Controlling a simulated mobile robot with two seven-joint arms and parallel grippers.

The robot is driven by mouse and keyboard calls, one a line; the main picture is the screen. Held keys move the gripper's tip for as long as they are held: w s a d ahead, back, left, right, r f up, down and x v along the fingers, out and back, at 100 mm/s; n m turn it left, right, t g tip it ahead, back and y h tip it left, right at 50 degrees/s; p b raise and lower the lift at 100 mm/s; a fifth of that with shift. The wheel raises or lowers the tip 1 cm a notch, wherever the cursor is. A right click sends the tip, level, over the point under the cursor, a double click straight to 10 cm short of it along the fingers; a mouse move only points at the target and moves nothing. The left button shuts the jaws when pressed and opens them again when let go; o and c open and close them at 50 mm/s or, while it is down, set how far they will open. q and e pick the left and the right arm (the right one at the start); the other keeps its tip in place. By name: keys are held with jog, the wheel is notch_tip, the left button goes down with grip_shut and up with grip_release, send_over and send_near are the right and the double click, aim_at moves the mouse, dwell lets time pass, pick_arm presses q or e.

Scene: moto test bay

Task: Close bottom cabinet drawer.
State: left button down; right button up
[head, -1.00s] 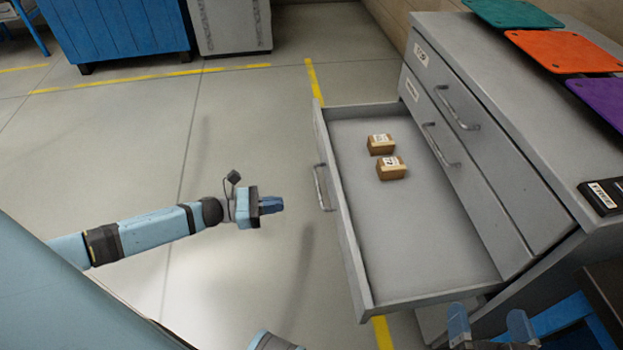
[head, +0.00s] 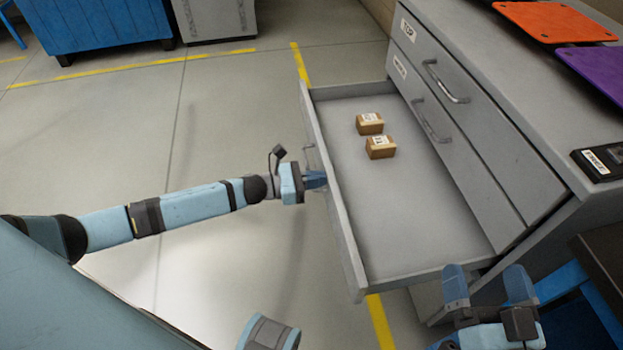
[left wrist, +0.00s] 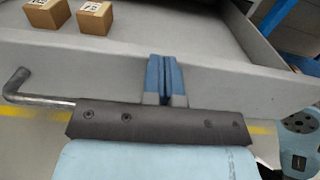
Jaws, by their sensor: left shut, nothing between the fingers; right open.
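The bottom drawer (head: 425,205) of the grey cabinet (head: 560,130) is pulled far out. Two small brown boxes lie in its far half, one box (head: 369,124) behind the other box (head: 381,147). My left gripper (head: 316,180) is shut and empty, with its fingertips at the outside of the drawer front. In the left wrist view the fingers (left wrist: 166,80) point at the front panel (left wrist: 220,88), beside the metal handle (left wrist: 35,95); whether they touch the panel I cannot tell. My right gripper (head: 488,286) is open near the drawer's near corner.
The top drawer (head: 480,95) and middle drawer (head: 440,125) are shut. An orange mat (head: 555,20), a purple mat (head: 600,68) and a black labelled item (head: 602,161) lie on the cabinet top. A blue cabinet (head: 95,30) stands far back. The floor at left is free.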

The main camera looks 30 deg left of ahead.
pick_arm(q)
jog(key=b+x, duration=0.2)
jog(key=x, duration=0.6)
jog(key=shift+w+d, duration=0.15)
jog(key=shift+d, duration=0.05)
jog(key=b+x, duration=0.5)
jog(key=x, duration=1.1)
jog(key=shift+w+d+b, duration=0.25)
jog(key=shift+b, duration=0.05)
jog(key=shift+x, duration=0.75)
pick_arm(e)
notch_tip(320, 180, down, 8)
jog(key=a+n+g, duration=0.1)
jog(key=g, duration=0.2)
jog(key=shift+a+r+y, duration=0.15)
jog(key=shift+r+y, duration=0.1)
jog(key=shift+y, duration=0.15)
